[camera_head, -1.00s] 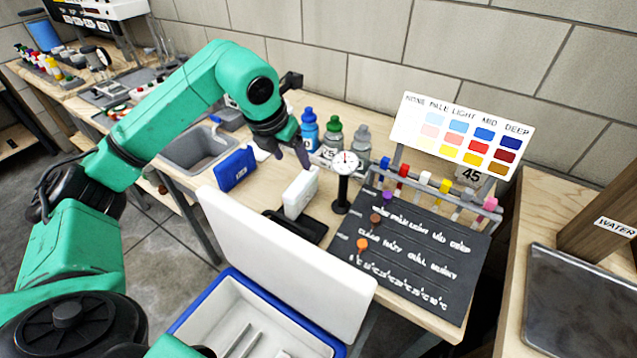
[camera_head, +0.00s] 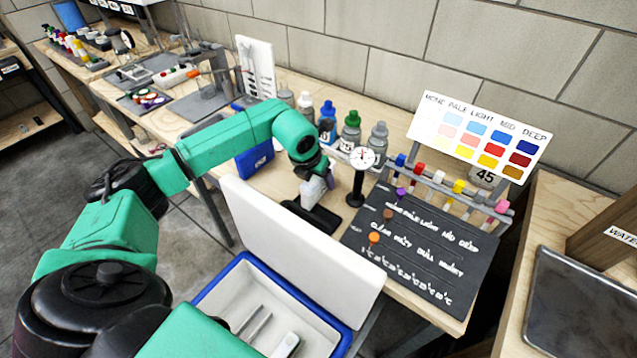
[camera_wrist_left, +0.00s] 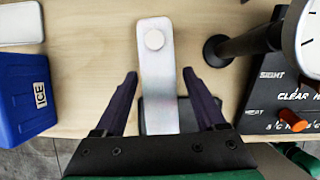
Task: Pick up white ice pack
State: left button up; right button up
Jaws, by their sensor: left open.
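A white block (camera_head: 312,193), which looks like the white ice pack, stands over a black base (camera_head: 322,219) on the wooden bench. In the left wrist view, the white block (camera_wrist_left: 160,100) has a round pale disc near its far end. My left gripper (camera_wrist_left: 160,75) is open, with one dark finger on each side of the block. Gaps show between the fingers and the block. In the head view my left gripper (camera_head: 316,172) hides part of the block. My right gripper is not in view.
A blue box (camera_wrist_left: 22,98) marked ICE is left of the block. A dial gauge on a black post (camera_head: 358,180) is close on the right. Several bottles (camera_head: 350,133) stand behind. The open cooler's white lid (camera_head: 300,245) rises in front.

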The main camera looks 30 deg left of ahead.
pick_arm(q)
jog(key=shift+f+b, duration=0.25)
jog(key=shift+b, duration=0.05)
dwell(0.4)
jog(key=shift+r, duration=0.1)
grip_shut()
